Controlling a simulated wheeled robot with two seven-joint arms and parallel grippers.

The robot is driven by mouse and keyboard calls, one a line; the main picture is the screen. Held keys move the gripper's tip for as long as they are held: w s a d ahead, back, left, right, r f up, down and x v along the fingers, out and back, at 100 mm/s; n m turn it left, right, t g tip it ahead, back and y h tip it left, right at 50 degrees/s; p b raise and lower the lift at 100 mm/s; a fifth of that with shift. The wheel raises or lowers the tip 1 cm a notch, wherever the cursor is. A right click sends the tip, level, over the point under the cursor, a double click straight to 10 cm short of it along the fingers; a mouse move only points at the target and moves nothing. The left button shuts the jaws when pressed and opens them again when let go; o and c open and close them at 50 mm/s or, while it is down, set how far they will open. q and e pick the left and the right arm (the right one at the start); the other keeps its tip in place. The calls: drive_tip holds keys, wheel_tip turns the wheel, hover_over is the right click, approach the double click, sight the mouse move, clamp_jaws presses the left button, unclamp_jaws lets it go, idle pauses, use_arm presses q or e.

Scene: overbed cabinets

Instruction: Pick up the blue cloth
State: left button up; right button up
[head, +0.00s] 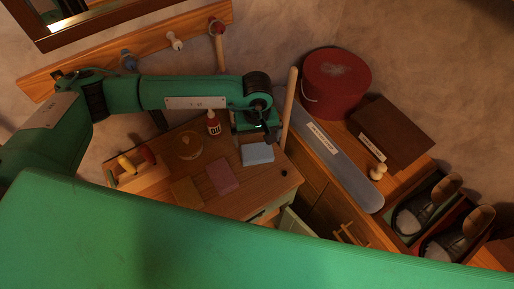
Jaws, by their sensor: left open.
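The blue cloth (257,154) lies folded flat on the small wooden table (240,202), near its right back side. My left gripper (267,136) hangs from the arm that comes in from the left. It is open and appears just above or behind the cloth's far edge. Whether it touches the cloth cannot be told. The fingers are dark and partly hidden by the wrist. My right gripper is not in view.
A pink cloth (222,176), a brown cloth (187,191), a round tin (189,146) and a red bottle (214,124) share the table. A wooden pole (290,105) stands close right of the gripper. A red round box (336,82) is on the cabinet beyond.

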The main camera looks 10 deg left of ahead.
sight(258, 154)
use_arm(q)
wheel_tip(258, 154, down, 3)
drive_tip(key=shift+w+r+p, duration=0.1)
drive_tip(key=shift+r+p, duration=0.1)
drive_tip(key=shift+p, duration=0.1)
drive_tip(key=shift+f, duration=0.4)
drive_tip(key=shift+f+p, duration=0.25)
drive_tip(key=shift+p, duration=0.3)
drive_tip(key=f+p, duration=0.1)
drive_tip(key=f, duration=0.1)
drive_tip(key=f+p, duration=0.1)
drive_tip(key=shift+s+d+f, duration=0.15)
drive_tip(key=shift+s+f, duration=0.05)
drive_tip(key=shift+f, duration=0.2)
drive_tip(key=shift+f+p, duration=0.3)
drive_tip(key=shift+f, duration=0.1)
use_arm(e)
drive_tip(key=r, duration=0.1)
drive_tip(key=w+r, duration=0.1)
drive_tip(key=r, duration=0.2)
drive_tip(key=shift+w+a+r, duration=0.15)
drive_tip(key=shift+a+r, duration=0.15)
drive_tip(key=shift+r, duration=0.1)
use_arm(q)
drive_tip(key=c, duration=0.7)
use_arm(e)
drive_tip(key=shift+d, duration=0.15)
